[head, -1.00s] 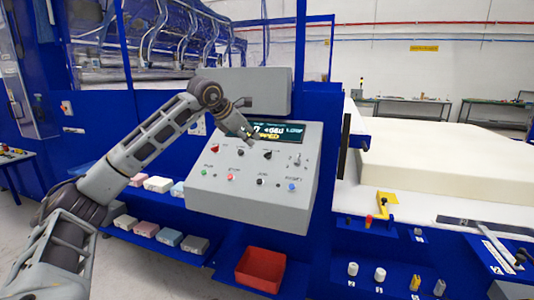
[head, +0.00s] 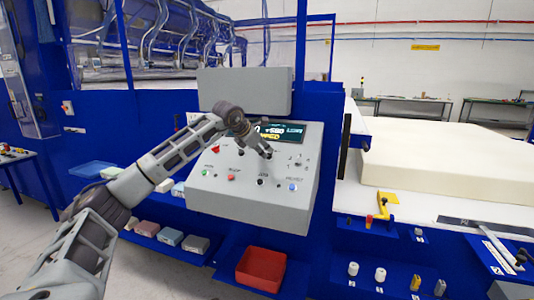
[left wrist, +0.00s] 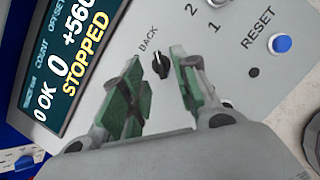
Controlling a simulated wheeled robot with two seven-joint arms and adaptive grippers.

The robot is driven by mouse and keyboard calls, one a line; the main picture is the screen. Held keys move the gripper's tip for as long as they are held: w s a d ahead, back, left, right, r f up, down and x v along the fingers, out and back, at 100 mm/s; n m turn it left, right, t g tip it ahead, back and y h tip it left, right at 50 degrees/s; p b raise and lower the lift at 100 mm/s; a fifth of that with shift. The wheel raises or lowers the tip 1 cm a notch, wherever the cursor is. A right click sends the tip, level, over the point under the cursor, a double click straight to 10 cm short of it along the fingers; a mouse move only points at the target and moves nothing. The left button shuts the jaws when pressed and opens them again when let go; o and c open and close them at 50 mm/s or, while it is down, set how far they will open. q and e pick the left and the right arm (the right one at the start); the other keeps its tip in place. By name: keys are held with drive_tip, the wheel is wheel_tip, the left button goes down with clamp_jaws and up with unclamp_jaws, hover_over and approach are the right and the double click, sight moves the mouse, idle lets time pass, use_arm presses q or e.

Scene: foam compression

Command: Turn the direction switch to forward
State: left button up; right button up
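The grey control panel (head: 245,212) has a dark display (head: 290,131) that reads STOPPED in the left wrist view. A black rotary knob (left wrist: 160,66) with the label BACK beside it is on the panel below the display. My left gripper (head: 266,152) is at the panel just below the display. In the left wrist view its two green-padded fingers (left wrist: 158,74) are apart, one on each side of the knob in the picture. I cannot tell whether they touch it. The gripper partly hides the knob in the head view. My right gripper is not in view.
A blue RESET button (left wrist: 281,43) and another dark knob (left wrist: 217,3) marked 1 and 2 are nearby on the panel. Red and green buttons are along its lower left. A red bin (head: 260,270) is below. A large foam block (head: 450,160) lies at the right.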

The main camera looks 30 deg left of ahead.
use_arm(q)
drive_tip(key=x, duration=0.3)
drive_tip(key=shift+w+f, duration=0.25)
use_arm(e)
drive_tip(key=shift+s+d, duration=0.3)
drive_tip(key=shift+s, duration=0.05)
use_arm(q)
drive_tip(key=shift+c, duration=0.2)
clamp_jaws()
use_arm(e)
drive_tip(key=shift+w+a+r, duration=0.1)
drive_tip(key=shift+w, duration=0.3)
